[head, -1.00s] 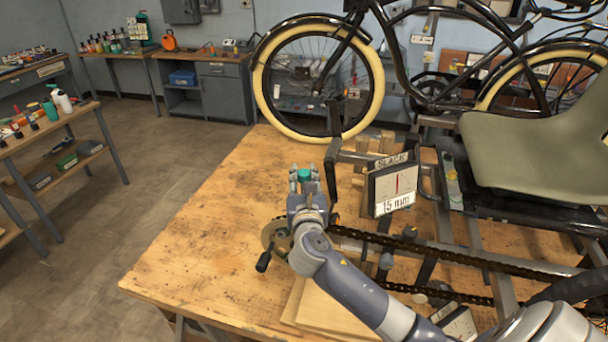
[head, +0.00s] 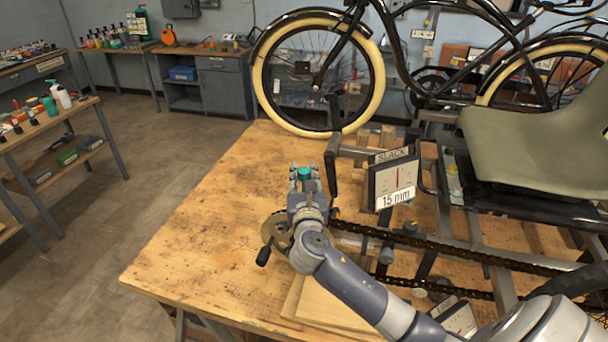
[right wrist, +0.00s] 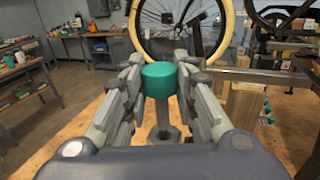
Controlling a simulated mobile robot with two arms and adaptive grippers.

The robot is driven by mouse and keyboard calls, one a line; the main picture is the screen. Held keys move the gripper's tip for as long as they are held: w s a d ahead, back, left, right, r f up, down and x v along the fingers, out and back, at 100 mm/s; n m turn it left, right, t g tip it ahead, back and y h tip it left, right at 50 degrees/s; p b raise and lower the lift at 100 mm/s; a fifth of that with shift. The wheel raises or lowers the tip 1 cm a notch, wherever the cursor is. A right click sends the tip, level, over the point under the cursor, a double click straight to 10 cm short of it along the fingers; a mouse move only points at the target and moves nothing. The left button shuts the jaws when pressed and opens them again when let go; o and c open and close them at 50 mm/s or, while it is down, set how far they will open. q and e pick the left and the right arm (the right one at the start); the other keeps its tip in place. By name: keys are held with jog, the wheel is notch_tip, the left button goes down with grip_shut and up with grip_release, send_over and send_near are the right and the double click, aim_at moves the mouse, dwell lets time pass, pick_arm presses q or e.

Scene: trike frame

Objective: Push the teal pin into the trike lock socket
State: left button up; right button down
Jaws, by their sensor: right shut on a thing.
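My right gripper (head: 305,176) is above the wooden bench beside the trike frame, its fingers pointing away from me. The teal pin (head: 304,173) shows between its fingertips. In the right wrist view the pin's round teal head (right wrist: 159,80) sits between the two fingers of the right gripper (right wrist: 160,88), which are shut on it. A grey metal shaft (right wrist: 163,122) shows below the head. I cannot make out the trike lock socket or tell whether the pin's lower end touches anything. My left gripper is not in view.
The wooden bench (head: 205,235) is bare left of the gripper. A gauge marked "SLACK" and "15 mm" (head: 393,182) stands close on the right. A black chain (head: 450,249) runs right from a round disc with a crank handle (head: 270,240). A cream-tyred wheel (head: 377,75) stands behind.

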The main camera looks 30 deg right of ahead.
jog(key=shift+p, duration=0.65)
dwell(1.1)
jog(key=shift+f+b, duration=1.5)
jog(key=shift+f, duration=0.8)
jog(key=c, duration=1.2)
grip_release()
jog(key=shift+s, duration=0.1)
jog(key=v, duration=1.2)
